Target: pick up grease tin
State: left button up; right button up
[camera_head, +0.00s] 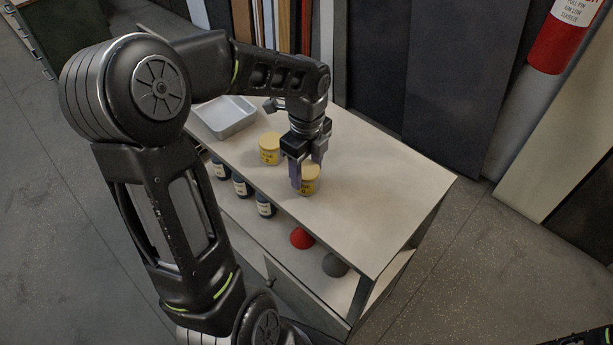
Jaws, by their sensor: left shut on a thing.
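A yellow grease tin (311,186) with a label stands on the top of the pale cabinet (385,205). My left gripper (307,178) points down from above and is shut on this tin, with a finger in front of part of it. I cannot tell whether the tin is touching the top or just lifted. A second yellow tin (269,149) stands just behind and to the left of the gripper, apart from it. My right gripper is not in view; only a dark piece of my other arm shows at the lower right edge.
A grey metal tray (225,117) lies at the cabinet's far left. Several dark labelled jars (241,186), a red cone-shaped thing (301,237) and a grey one (335,265) stand on the shelf below. Upright boards stand behind. The right part of the top is clear.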

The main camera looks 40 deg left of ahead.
aim_at(307, 169)
pick_arm(q)
jog(key=c, duration=0.6)
jog(key=shift+c, duration=0.3)
notch_tip(307, 169, up, 10)
jog(key=shift+r, duration=0.1)
dwell(0.6)
